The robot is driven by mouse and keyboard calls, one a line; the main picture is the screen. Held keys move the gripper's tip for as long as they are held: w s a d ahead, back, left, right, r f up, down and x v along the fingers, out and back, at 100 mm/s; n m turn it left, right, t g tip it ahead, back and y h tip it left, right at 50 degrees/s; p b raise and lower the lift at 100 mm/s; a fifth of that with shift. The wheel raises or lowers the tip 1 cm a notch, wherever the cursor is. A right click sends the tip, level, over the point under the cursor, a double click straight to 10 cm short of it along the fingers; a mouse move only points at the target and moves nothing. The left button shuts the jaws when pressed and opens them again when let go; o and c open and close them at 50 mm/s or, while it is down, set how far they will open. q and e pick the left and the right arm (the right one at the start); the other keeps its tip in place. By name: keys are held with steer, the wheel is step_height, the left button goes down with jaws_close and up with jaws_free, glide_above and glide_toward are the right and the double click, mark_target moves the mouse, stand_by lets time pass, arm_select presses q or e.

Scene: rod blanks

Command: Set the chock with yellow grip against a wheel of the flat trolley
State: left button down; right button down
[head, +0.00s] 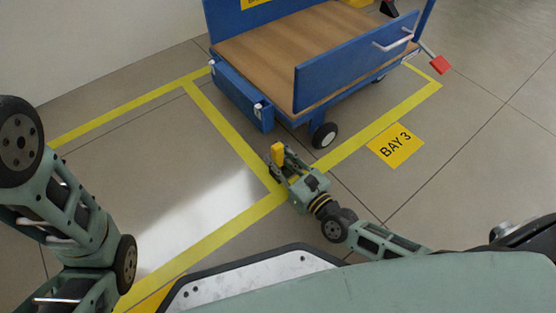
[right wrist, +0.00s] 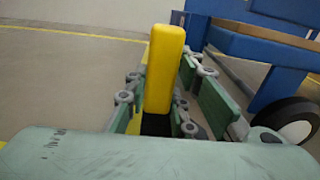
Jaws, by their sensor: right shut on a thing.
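The flat trolley (head: 255,62) has a wooden deck and blue sides and stands at the top of the head view. Its near wheel (head: 324,135) is black with a pale hub; the wheel also shows at the right edge of the right wrist view (right wrist: 288,122). My right gripper (head: 280,165) is shut on the yellow grip (head: 278,152) of the chock, left of and nearer than that wheel, apart from it. The grip stands upright between the fingers in the right wrist view (right wrist: 163,70). The chock's body is mostly hidden by the fingers. My left gripper is out of view.
Yellow floor lines (head: 222,122) mark bays around the trolley. A yellow BAY 3 floor sign (head: 395,145) lies right of the wheel. A red flag-like piece (head: 440,64) sticks out at the trolley's right. The floor between gripper and wheel looks clear.

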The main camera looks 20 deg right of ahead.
steer(key=c, duration=1.5)
jaws_free()
steer(key=shift+r, duration=0.1)
steer(key=p+v, duration=0.4)
steer(key=v, duration=0.7)
steer(key=shift+s+p, duration=0.15)
steer(key=shift+p, duration=0.15)
steer(key=shift+s+d, duration=0.2)
steer(key=shift+s, duration=0.15)
